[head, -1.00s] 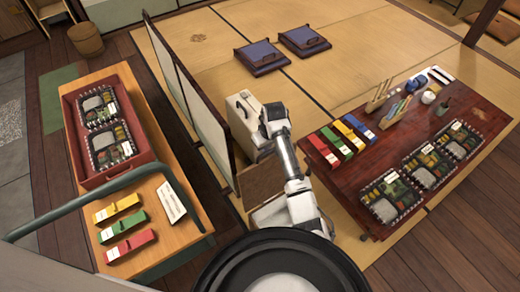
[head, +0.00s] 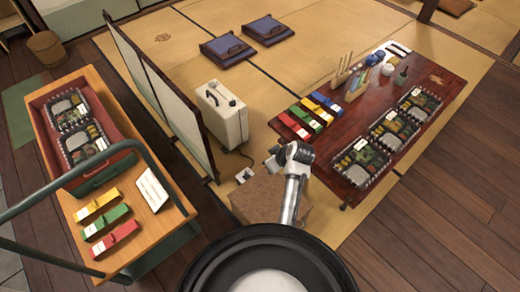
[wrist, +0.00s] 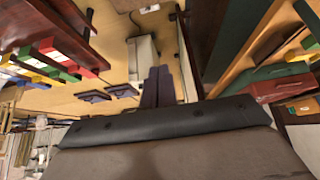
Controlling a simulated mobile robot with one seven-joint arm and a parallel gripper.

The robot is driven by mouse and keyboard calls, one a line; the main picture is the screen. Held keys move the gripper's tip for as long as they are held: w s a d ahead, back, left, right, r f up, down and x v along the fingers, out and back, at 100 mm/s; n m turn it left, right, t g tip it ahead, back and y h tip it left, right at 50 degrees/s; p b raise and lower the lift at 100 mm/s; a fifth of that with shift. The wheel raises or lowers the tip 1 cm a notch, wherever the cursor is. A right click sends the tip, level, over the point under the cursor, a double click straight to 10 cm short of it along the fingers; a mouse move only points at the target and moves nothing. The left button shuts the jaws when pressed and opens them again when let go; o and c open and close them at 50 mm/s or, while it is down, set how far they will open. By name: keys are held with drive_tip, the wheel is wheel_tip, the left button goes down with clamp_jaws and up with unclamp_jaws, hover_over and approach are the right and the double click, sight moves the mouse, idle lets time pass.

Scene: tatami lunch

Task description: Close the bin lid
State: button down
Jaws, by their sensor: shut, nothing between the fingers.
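A brown, speckled box (head: 262,196) stands on the floor just in front of me in the head view, partly behind my arm. It may be the bin. I cannot tell whether its upper face is a shut lid. My gripper (head: 271,163) is in the air above or beyond the box's far edge, apparently not touching it. In the wrist view my gripper's dark fingers (wrist: 158,86) are together and empty. No raised lid can be made out in either view.
A cart (head: 150,222) with a red tray stands left, beside a folding screen (head: 190,120). A cream case (head: 222,115) stands beyond the box. A low red table (head: 360,125) with lunch boxes is at right. Clear wooden floor lies at lower right.

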drive_tip(key=s+d+f+t+y+b, duration=0.2)
drive_tip(key=s+d+f+b, duration=0.5)
drive_tip(key=s+d+f, duration=0.2)
drive_tip(key=shift+s+d+f, duration=0.4)
drive_tip(key=shift+f, duration=0.5)
